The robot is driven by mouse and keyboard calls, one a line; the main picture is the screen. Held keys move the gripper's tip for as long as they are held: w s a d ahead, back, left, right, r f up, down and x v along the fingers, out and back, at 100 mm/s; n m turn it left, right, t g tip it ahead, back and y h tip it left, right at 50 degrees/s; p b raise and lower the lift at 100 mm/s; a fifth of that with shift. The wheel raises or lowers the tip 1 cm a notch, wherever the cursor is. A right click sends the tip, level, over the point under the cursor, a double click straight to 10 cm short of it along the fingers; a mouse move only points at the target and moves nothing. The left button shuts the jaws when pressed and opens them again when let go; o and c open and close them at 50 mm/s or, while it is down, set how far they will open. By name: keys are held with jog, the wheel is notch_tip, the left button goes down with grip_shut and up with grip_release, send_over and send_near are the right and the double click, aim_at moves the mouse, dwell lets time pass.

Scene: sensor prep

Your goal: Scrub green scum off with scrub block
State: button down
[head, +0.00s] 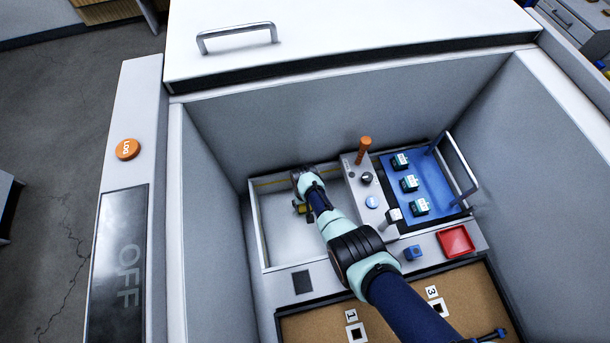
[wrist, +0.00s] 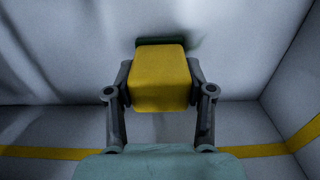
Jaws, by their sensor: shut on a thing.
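My gripper (wrist: 160,90) is shut on the scrub block (wrist: 160,82), a yellow block with a dark green layer at its far end. The green layer is at or very close to the pale surface beyond it; I cannot tell if it touches. In the head view, my gripper (head: 303,208) reaches into the white basin (head: 285,250) on the left, and a bit of the yellow block shows beside it. No green scum can be made out for certain; a faint greenish shade lies beside the block's far end in the wrist view.
A yellow line (wrist: 40,152) runs along the basin wall. Right of the basin is a panel with an orange handle (head: 363,147) and knobs. Further right are a blue tray (head: 432,178) with several small teal units and a red tray (head: 456,241). A blue cube (head: 412,253) sits near the front.

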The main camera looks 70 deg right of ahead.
jog(key=shift+a, duration=0.1)
jog(key=shift+s+a+f+p, duration=0.1)
jog(key=shift+s+a+p, duration=0.15)
jog(key=shift+a+p, duration=0.1)
jog(key=shift+s+a+r+p, duration=0.2)
jog(key=shift+s+a+p, duration=0.05)
jog(key=shift+p, duration=0.35)
jog(key=shift+s+a+f, duration=0.15)
jog(key=shift+a, duration=0.05)
jog(key=shift+s+a+p, duration=0.15)
jog(key=shift+a+p, duration=0.1)
jog(key=shift+p, duration=0.2)
jog(key=shift+a, duration=0.1)
jog(key=shift+w+d+f+b, duration=0.2)
jog(key=shift+d+b, duration=0.2)
jog(key=shift+b, duration=0.35)
